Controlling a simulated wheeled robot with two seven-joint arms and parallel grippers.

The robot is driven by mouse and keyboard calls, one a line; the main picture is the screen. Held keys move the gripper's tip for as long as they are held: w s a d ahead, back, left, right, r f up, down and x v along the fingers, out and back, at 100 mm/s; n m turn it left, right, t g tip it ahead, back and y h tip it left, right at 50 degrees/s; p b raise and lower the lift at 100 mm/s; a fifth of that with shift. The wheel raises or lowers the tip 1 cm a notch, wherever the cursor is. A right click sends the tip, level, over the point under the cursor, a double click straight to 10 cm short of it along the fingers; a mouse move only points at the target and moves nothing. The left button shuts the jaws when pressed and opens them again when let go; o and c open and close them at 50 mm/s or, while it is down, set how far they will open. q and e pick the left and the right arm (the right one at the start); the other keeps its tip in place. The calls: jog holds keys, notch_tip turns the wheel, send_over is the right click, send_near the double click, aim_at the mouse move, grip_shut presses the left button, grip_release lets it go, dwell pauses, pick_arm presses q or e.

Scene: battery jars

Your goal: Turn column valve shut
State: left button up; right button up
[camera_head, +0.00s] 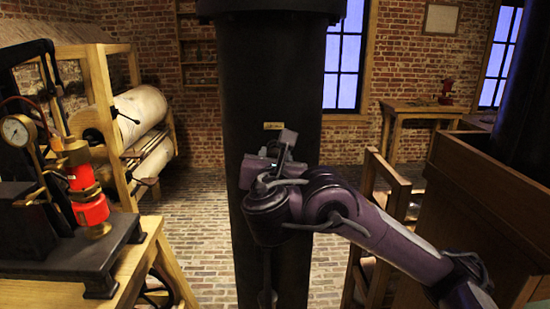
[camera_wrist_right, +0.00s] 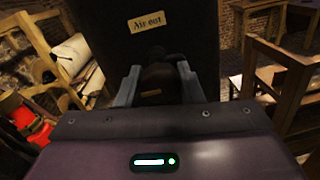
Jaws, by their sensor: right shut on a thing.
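The tall black column (camera_head: 268,80) stands in the middle of the head view. A small yellowish plate (camera_head: 273,126) is fixed on it; in the wrist view the plate (camera_wrist_right: 146,22) reads "Air out". My right gripper (camera_wrist_right: 158,72) is at the column just below this plate. Its two grey fingers are on either side of a dark valve handle (camera_wrist_right: 157,80) and are shut on it. In the head view my right gripper (camera_head: 284,150) hides the valve. The handle is dark against the column, so its angle is hard to read. My left gripper is not in view.
At the left, a wooden bench (camera_head: 150,235) carries a black machine with a gauge (camera_head: 17,130) and a red cylinder (camera_head: 88,200). Behind is a wooden rack with white rolls (camera_head: 140,112). At the right are a wooden frame (camera_head: 388,185) and a large brown box (camera_head: 490,205).

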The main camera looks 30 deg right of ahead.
jog(key=shift+f, duration=0.1)
jog(key=m+b, duration=0.2)
jog(key=m, duration=0.2)
jog(key=shift+f+y, duration=0.1)
jog(key=shift+y, duration=0.2)
jog(key=m+b, duration=0.2)
jog(key=m, duration=0.2)
jog(key=m+b, duration=0.2)
jog(key=m, duration=0.2)
jog(key=shift+m+y, duration=0.3)
jog(key=m+b, duration=0.3)
jog(key=m, duration=0.1)
jog(key=shift+m+y, duration=0.3)
jog(key=o, duration=1)
jog(key=shift+c, duration=0.2)
